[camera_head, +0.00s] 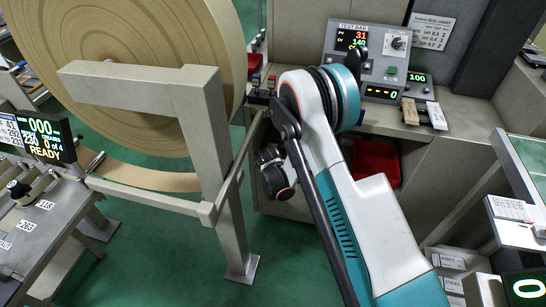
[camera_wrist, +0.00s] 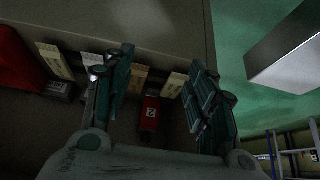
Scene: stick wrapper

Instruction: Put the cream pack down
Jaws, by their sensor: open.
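In the wrist view my gripper (camera_wrist: 162,88) is open, its two teal fingers apart with nothing held between them. Beyond the fingers, several pale packs or strips stand along a dark ledge: a cream one (camera_wrist: 55,62) at left, a tan one (camera_wrist: 138,78) near the left finger and another cream one (camera_wrist: 174,85) near the right finger. I cannot tell which is the cream pack. In the head view a tan pack (camera_head: 409,111) and a whitish pack (camera_head: 437,116) lie on the console shelf. My arm hides the gripper there.
A red block marked 2 (camera_wrist: 150,118) shows between the fingers. A red bin (camera_head: 376,163) sits below the console (camera_head: 375,60). A large paper roll (camera_head: 150,60) on a beige frame (camera_head: 205,130) stands at left. Green floor (camera_head: 160,250) is open below the frame.

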